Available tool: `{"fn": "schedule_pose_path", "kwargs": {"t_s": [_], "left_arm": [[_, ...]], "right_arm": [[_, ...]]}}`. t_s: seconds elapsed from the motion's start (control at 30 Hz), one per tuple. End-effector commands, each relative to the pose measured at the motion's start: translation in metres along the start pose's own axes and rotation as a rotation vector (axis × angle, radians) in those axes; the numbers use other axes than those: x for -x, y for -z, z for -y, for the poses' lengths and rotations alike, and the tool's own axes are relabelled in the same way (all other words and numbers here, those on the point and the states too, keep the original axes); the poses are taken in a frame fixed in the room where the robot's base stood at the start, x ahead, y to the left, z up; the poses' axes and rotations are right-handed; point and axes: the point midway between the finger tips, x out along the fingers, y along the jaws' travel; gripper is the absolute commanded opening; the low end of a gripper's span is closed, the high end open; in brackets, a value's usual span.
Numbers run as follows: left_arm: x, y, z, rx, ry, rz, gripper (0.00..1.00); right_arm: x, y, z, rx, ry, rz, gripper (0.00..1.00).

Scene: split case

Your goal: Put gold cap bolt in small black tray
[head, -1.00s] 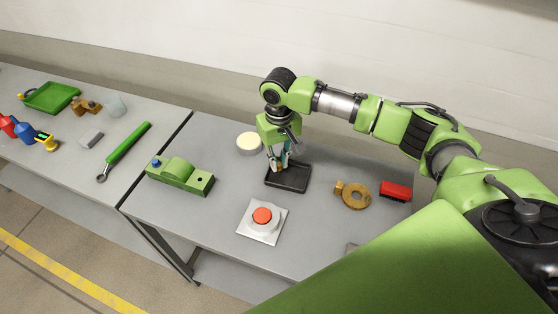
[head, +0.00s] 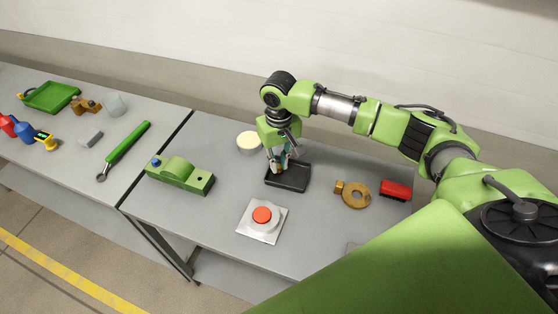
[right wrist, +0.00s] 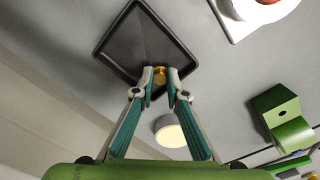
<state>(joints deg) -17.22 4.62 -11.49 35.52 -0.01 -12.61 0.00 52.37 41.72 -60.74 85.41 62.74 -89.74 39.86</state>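The small black tray (head: 291,183) lies on the near table; in the right wrist view its dark floor and raised rim (right wrist: 103,42) fill the top left. My right gripper (head: 279,170) points down over the tray's back left part. In the right wrist view my right gripper's fingertips (right wrist: 160,82) close in on both sides of the gold cap bolt (right wrist: 159,76). The bolt's gold cap shows between the tips, over the tray near its rim. The rest of the bolt is hidden, and whether it touches the tray floor I cannot tell. My left gripper is not in view.
A round cream-topped can (head: 249,142) stands left of the gripper. A red button on a white base (head: 262,216), a green block fixture (head: 180,177), a brass ring part (head: 354,195) and a red brush (head: 396,190) surround the tray. Several items lie on the left table.

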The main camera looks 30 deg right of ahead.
Motion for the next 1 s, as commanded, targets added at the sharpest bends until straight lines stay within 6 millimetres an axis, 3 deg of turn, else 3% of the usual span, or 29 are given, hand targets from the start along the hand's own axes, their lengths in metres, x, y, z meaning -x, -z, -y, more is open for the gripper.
{"fn": "schedule_pose_path", "kwargs": {"t_s": [0.03,0.07,0.1,0.4,0.53,1.0], "left_arm": [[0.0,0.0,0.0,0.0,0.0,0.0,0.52],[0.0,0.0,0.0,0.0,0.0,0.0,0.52],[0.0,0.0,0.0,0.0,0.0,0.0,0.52],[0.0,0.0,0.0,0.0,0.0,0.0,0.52],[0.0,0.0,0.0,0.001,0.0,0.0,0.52],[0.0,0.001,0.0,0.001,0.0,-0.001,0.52]], "right_arm": [[0.0,0.0,0.0,0.0,0.0,0.0,0.23],[0.0,0.0,0.0,0.0,0.0,0.0,0.31],[0.0,0.0,0.0,0.0,0.0,0.0,0.33],[0.001,0.0,0.0,0.0,0.0,0.0,0.33],[0.01,0.001,0.0,0.0,0.001,-0.002,0.33],[0.1,0.001,0.0,0.0,0.001,-0.003,0.33]]}}
